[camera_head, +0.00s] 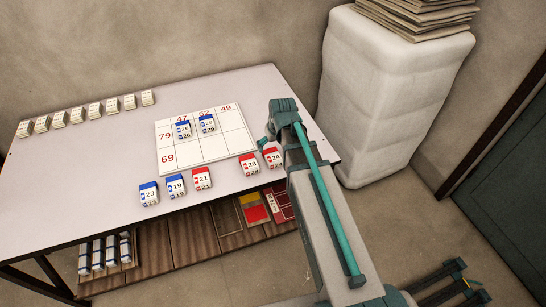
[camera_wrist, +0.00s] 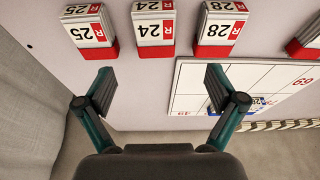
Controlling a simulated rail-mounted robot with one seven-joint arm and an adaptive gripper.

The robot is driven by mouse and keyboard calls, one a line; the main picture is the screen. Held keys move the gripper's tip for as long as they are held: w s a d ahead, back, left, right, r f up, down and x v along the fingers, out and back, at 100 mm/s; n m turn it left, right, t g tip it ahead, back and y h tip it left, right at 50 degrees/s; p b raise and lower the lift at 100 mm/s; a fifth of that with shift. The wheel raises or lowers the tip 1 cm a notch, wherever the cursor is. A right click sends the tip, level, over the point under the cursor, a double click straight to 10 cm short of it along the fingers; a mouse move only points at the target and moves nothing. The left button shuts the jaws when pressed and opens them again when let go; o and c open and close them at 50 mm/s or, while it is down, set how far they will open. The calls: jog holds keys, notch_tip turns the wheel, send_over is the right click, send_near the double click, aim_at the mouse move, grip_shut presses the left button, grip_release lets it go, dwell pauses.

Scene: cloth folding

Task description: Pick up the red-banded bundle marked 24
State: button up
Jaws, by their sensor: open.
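The red-banded bundle marked 24 (camera_wrist: 153,28) stands at the top centre of the wrist view, its label upside down. In the head view the bundle (camera_head: 273,157) is on the table's right part, partly covered by my arm. My gripper (camera_wrist: 158,90) is open and empty, its fingers spread below and to either side of the bundle in the wrist view, apart from it. Red-banded bundles marked 25 (camera_wrist: 89,28) and 28 (camera_wrist: 220,28) flank it with narrow gaps. In the head view 25 is hidden behind my arm.
The white numbered board (camera_head: 228,145) carries two blue-banded bundles. Further bundles marked 21 (camera_head: 202,178), 19 (camera_head: 175,186) and 23 (camera_head: 148,194) line the front of the table (camera_head: 85,165). Several pale blocks stand at the back left. A white wrapped stack (camera_head: 385,95) stands right of the table.

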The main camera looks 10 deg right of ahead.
aim_at(272, 155)
jog(key=shift+p+x, duration=0.3)
jog(key=shift+x, duration=1.7)
jog(key=shift+d+p+x, duration=0.2)
jog(key=shift+p+x, duration=0.25)
jog(key=shift+x, duration=0.4)
jog(key=shift+d+p+x, duration=0.2)
jog(key=shift+p+x, duration=0.2)
jog(key=shift+x, duration=1.4)
jog(key=shift+f, duration=0.2)
jog(key=c, duration=1.2)
jog(key=shift+r, duration=0.1)
jog(key=shift+c, duration=0.3)
